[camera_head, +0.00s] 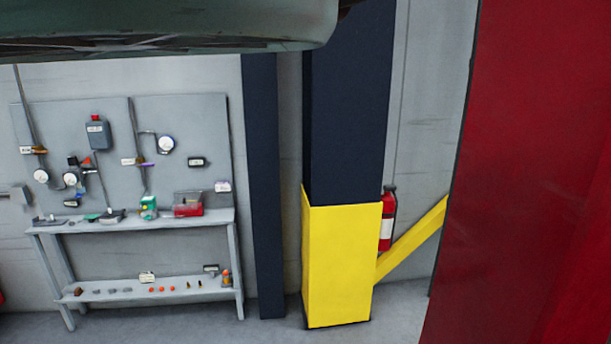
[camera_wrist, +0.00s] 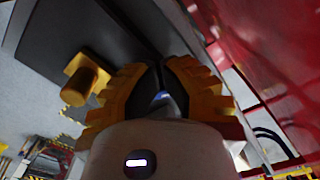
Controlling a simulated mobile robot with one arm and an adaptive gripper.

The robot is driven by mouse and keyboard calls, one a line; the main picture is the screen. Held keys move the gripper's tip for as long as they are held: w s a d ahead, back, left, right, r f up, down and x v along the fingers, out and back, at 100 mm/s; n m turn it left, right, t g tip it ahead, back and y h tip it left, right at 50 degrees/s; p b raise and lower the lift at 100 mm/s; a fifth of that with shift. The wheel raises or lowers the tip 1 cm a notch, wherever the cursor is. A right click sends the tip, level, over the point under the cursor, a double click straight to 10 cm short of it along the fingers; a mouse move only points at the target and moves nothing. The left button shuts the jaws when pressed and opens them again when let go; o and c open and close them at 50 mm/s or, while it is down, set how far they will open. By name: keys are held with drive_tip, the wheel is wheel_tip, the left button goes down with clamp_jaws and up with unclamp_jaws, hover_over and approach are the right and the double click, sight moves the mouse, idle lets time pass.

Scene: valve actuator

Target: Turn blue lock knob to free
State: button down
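My gripper (camera_wrist: 160,75) shows in the wrist view, with stepped yellow fingers and dark inner pads. A dark grey panel or box (camera_wrist: 115,35) lies beyond the fingers at upper left. A yellow knob-like part (camera_wrist: 82,84) sticks out from it, left of the fingers and apart from them. No blue lock knob is clearly visible. My gripper is not in the head view.
The head view shows a grey board (camera_head: 210,135) with gauges and valves behind a bench (camera_head: 180,224). A yellow-based column (camera_head: 340,265) and a fire extinguisher (camera_head: 388,215) stand right of it. A red surface (camera_head: 540,180) fills the right side. Red framework (camera_wrist: 265,60) lies right in the wrist view.

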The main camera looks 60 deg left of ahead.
drive_tip(key=shift+s+a+p, duration=0.25)
drive_tip(key=shift+s+p, duration=0.15)
drive_tip(key=shift+p, duration=0.1)
idle(0.3)
drive_tip(key=shift+s+a, duration=0.15)
drive_tip(key=shift+s, duration=0.1)
idle(0.9)
drive_tip(key=shift+w+a+f, duration=0.1)
drive_tip(key=shift+w+a, duration=0.2)
drive_tip(key=shift+a, duration=0.05)
drive_tip(key=r+p, duration=0.3)
drive_tip(key=r, duration=0.3)
drive_tip(key=shift+w+r+p, duration=0.1)
drive_tip(key=shift+w+p, duration=0.1)
drive_tip(key=shift+p, duration=0.2)
